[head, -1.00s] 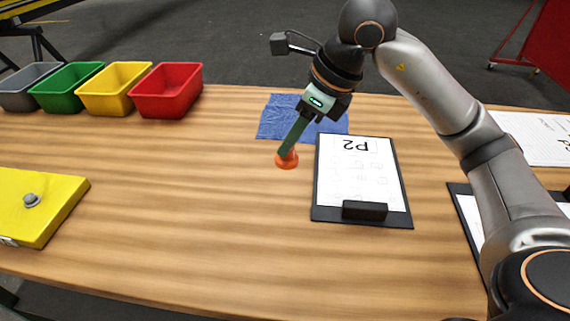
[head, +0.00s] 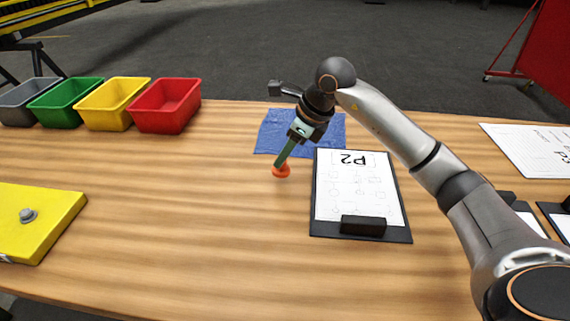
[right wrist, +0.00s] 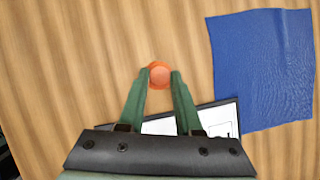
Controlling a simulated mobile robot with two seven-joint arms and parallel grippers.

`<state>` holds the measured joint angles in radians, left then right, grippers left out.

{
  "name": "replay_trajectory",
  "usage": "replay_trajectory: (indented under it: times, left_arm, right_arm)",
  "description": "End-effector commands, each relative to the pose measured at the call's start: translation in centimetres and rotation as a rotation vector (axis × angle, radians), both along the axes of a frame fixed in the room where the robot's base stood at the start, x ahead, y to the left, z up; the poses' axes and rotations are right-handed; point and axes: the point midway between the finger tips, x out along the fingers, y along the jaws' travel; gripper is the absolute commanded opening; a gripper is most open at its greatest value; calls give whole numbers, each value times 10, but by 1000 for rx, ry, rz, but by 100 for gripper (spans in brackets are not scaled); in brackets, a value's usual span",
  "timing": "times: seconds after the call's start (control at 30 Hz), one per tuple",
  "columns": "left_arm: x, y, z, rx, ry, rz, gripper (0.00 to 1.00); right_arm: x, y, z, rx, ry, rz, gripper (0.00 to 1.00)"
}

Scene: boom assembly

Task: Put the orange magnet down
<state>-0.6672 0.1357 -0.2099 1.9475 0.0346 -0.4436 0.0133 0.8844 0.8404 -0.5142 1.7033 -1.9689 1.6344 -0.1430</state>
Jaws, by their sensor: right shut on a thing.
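The orange magnet (head: 281,172) is a small round piece with a wider base, between the fingertips of my right gripper (head: 283,162). In the right wrist view the magnet (right wrist: 160,74) sits between the two green fingers of my right gripper (right wrist: 160,80), which are shut on it. In the head view it is at or just above the wooden table (head: 180,220), left of the P2 clipboard; I cannot tell whether its base touches the wood. My left gripper is not in view.
The blue cloth (head: 270,135) lies behind the magnet and the P2 clipboard (head: 360,195) to its right. Grey, green, yellow and red bins (head: 165,105) stand at the back left. A yellow box (head: 40,220) is at the left. The table's middle left is clear.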

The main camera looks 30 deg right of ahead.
Motion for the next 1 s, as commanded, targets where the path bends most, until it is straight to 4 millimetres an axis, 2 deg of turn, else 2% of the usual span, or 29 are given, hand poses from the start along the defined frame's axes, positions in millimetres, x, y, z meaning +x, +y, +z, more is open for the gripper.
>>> replay_trajectory:
  times: [0.1,0.3,0.7,0.73,1.0]
  left_arm:
    - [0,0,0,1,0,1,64]
    - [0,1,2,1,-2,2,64]
    - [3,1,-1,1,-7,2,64]
    - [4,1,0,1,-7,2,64]
    - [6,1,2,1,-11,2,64]
  right_arm:
    - [7,-4,-14,1,6,-2,0]
    - [6,-3,-38,1,2,1,0]
    - [6,-4,-44,-1,1,0,0]
    - [6,-4,-43,-1,1,0,35]
    - [6,-4,-43,0,1,-1,63]
